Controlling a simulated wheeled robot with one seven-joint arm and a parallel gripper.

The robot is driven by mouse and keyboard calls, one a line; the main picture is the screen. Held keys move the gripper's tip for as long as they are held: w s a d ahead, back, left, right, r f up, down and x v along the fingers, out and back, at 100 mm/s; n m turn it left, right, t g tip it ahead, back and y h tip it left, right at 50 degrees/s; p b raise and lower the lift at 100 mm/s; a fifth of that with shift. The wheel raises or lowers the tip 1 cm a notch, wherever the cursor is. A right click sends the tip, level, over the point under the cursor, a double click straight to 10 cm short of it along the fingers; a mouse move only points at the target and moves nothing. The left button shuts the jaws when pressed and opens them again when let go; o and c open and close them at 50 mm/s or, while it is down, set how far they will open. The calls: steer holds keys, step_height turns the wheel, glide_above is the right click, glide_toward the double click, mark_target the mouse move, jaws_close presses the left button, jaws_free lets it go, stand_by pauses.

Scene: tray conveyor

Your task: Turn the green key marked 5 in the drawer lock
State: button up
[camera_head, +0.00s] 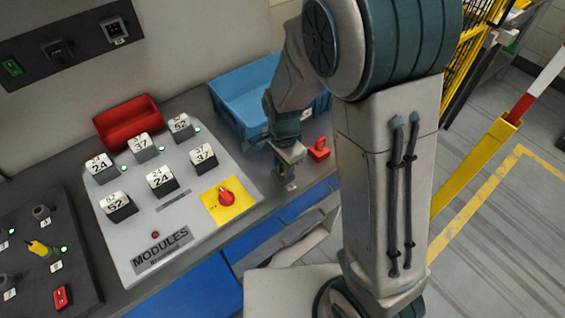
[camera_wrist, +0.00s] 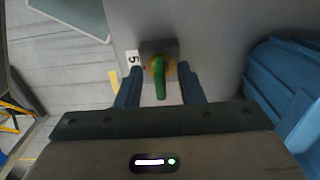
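The green key (camera_wrist: 159,80) sits in a grey lock plate (camera_wrist: 171,46) with a yellow ring around its base, in the wrist view. A white label with a black 5 (camera_wrist: 132,60) is just left of the lock. My gripper (camera_wrist: 160,88) is open, with one dark finger on each side of the key and gaps visible between fingers and key. In the head view my gripper (camera_head: 288,160) points down by the counter's front edge. The key cannot be made out clearly there.
A blue bin (camera_head: 245,95) stands behind my gripper, and a small red object (camera_head: 319,149) lies close on its right. The modules panel (camera_head: 150,215) with numbered blocks and a red knob is to the left. Blue drawer fronts (camera_head: 195,295) are below.

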jaws_close()
